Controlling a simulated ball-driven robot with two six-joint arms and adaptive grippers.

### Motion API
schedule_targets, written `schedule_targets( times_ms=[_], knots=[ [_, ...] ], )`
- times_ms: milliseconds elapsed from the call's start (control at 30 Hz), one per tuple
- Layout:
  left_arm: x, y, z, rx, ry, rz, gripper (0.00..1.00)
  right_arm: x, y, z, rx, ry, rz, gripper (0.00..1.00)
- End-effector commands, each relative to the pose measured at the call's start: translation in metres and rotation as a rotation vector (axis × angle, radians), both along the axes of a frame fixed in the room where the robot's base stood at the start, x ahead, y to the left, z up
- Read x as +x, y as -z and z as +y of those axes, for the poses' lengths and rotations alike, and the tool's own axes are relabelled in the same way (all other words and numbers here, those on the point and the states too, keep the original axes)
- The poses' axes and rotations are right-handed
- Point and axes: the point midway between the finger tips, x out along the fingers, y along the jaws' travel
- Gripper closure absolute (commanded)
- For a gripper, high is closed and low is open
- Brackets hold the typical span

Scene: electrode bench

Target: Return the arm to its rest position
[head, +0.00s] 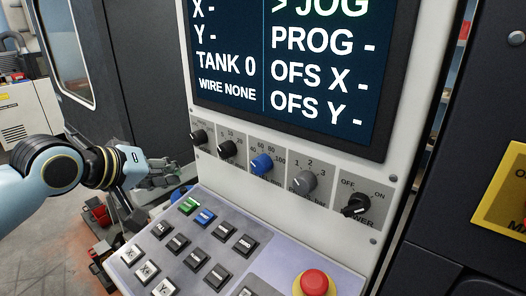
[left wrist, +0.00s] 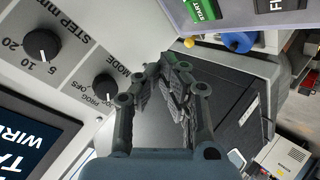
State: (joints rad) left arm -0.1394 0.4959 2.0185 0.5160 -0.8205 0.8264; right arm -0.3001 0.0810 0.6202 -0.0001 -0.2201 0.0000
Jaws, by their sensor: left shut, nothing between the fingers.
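My left arm comes in from the left in the head view. Its gripper (head: 165,175) is beside the left edge of the control panel (head: 225,168), left of the row of knobs and above the left end of the key console. In the left wrist view the fingers (left wrist: 172,68) are shut with nothing between them. The mode knob (left wrist: 105,87) and the step knob (left wrist: 41,45) show to the left of the fingers there. My right gripper is in neither view.
The screen (head: 290,60) reads JOG, TANK 0 and WIRE NONE. The sloped console (head: 190,240) carries several keys and a red stop button (head: 314,283). A blue knob (head: 262,164) and a power knob (head: 356,205) sit under the screen. Open floor lies at the left.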

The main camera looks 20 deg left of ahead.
Motion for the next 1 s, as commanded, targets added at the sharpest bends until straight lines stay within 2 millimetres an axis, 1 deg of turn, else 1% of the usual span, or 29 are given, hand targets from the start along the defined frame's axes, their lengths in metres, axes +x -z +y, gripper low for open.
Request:
schedule_targets(
  times_ms=[67,167,267,300,367,400,467,500,567,600,767,800,833,1000],
  knots=[
    [-0.003,0.002,-0.002,0.01,0.006,0.006,1.0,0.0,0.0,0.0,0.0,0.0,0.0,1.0],
    [-0.023,0.016,-0.012,0.078,0.044,0.05,1.0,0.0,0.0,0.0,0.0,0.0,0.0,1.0],
    [-0.063,0.038,-0.028,0.213,0.123,0.134,1.0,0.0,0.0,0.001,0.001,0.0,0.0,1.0],
    [-0.081,0.045,-0.033,0.272,0.159,0.173,1.0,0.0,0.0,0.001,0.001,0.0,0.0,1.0],
    [-0.108,0.055,-0.038,0.356,0.211,0.231,1.0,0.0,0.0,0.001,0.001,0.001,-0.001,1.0],
    [-0.125,0.059,-0.041,0.406,0.244,0.268,1.0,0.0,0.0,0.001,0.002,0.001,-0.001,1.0],
    [-0.149,0.064,-0.043,0.472,0.289,0.32,1.0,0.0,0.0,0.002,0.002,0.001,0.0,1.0],
    [-0.164,0.067,-0.044,0.51,0.318,0.356,1.0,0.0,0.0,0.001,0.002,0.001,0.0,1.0],
    [-0.185,0.068,-0.045,0.561,0.358,0.405,1.0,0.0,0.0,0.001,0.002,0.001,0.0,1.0],
    [-0.199,0.069,-0.045,0.59,0.383,0.438,1.0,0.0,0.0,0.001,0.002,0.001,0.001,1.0],
    [-0.252,0.068,-0.044,0.684,0.48,0.567,1.0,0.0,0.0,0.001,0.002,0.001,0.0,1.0],
    [-0.265,0.066,-0.044,0.703,0.504,0.599,1.0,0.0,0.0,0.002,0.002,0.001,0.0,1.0],
    [-0.258,0.084,-0.042,0.702,0.502,0.596,1.0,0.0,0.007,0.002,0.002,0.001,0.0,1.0],
    [-0.248,0.145,-0.038,0.696,0.502,0.612,1.0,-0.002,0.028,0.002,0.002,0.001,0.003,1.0]
  ],
)
